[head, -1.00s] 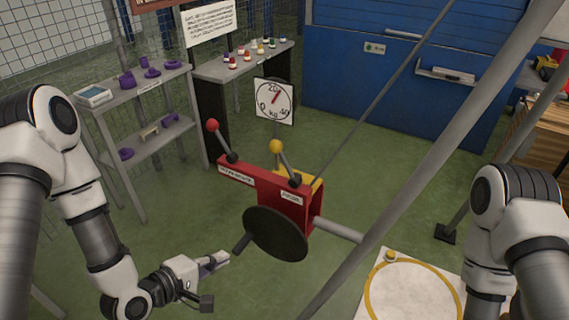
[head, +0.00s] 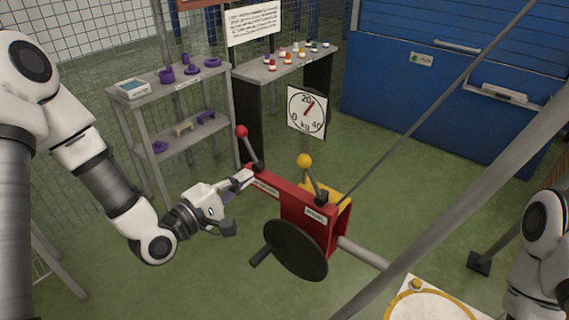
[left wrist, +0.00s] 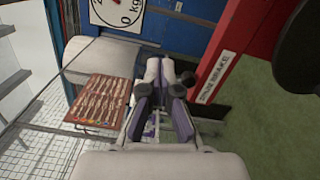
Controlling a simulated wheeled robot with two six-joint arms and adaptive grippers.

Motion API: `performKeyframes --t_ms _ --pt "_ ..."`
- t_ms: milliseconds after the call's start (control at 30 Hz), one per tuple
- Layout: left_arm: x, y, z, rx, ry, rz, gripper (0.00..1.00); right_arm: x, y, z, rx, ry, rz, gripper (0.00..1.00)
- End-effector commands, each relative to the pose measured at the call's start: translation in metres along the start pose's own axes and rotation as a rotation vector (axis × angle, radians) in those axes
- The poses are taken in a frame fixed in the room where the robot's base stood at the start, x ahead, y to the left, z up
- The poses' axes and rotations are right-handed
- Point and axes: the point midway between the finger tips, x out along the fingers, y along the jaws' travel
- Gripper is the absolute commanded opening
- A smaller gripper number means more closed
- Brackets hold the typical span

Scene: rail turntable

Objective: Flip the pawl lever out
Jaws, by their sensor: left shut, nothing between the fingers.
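A red winch frame stands in the middle of the head view (head: 290,190). Its yellow-knobbed lever (head: 304,161) rises above a label that seems to read "PAWL", and leans up and left. A red-knobbed lever (head: 242,131) stands at the frame's far left end; its label seems to end in "BRAKE". My left gripper (head: 246,177) is shut and empty, its tips beside the left end of the frame, below the red-knobbed lever. Contact cannot be told. In the left wrist view its fingers (left wrist: 166,82) are together, left of the labelled red plate (left wrist: 228,62). My right gripper is out of view.
A black disc with a crank handle (head: 295,249) is on the frame's near side. A dial gauge (head: 307,112) stands behind. Grey shelves (head: 150,100) are at the left. A slanting grey pole (head: 470,210) crosses the right. Green floor is clear at front left.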

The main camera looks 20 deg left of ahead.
Motion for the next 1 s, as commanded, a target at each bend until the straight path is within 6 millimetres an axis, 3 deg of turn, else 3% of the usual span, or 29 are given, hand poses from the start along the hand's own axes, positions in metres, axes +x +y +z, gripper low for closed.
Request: performKeyframes --t_ms 367,600,1000 --pt "0.081 0.002 0.003 0.006 -0.006 0.001 0.0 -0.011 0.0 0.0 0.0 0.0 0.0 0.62" --pt "0.089 0.001 0.035 0.001 -0.004 -0.002 0.0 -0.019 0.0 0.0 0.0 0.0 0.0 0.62" --pt "0.089 0.0 0.04 0.0 -0.001 0.001 0.0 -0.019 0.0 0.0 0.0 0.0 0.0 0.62"
